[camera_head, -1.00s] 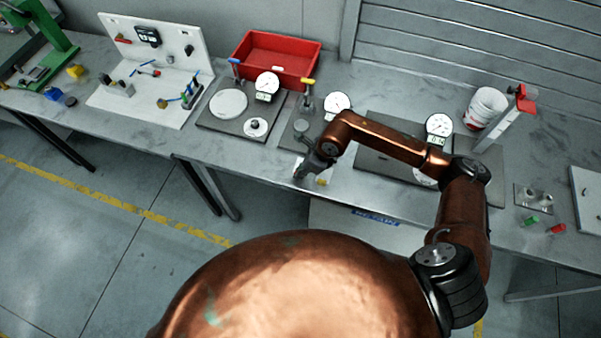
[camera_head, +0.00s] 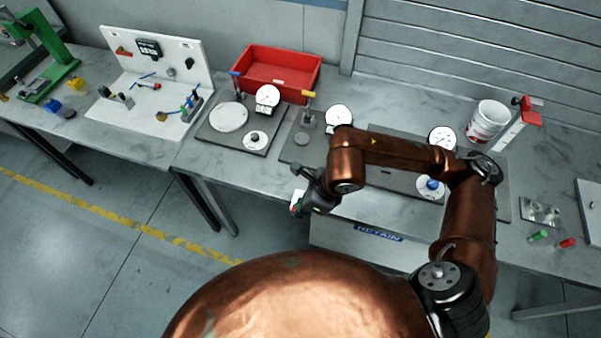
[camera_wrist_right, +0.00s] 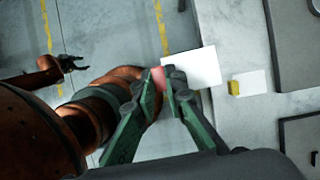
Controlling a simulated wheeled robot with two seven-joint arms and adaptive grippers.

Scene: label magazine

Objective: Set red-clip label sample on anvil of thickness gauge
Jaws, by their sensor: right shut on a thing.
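My right gripper (camera_head: 299,186) is shut on the red-clip label sample (camera_head: 296,203), in front of the bench edge in the head view. In the right wrist view the sample's white card (camera_wrist_right: 197,68) sticks out beyond the fingers (camera_wrist_right: 162,82), and its red clip (camera_wrist_right: 157,78) is partly hidden between them. Gauges with round dials stand on the bench: one at left (camera_head: 267,96), one in the middle (camera_head: 339,116), one at right (camera_head: 442,137). My arm covers part of the right ones. My left gripper (camera_wrist_right: 72,62) shows small in the wrist view, away from the sample.
A yellow-clip sample (camera_wrist_right: 251,83) lies on the bench beside the held one in the wrist view. A red bin (camera_head: 277,73) stands behind the gauges. A white bucket (camera_head: 487,121) and an upright stand (camera_head: 517,125) are at right. Green and red pieces (camera_head: 538,235) lie at front right.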

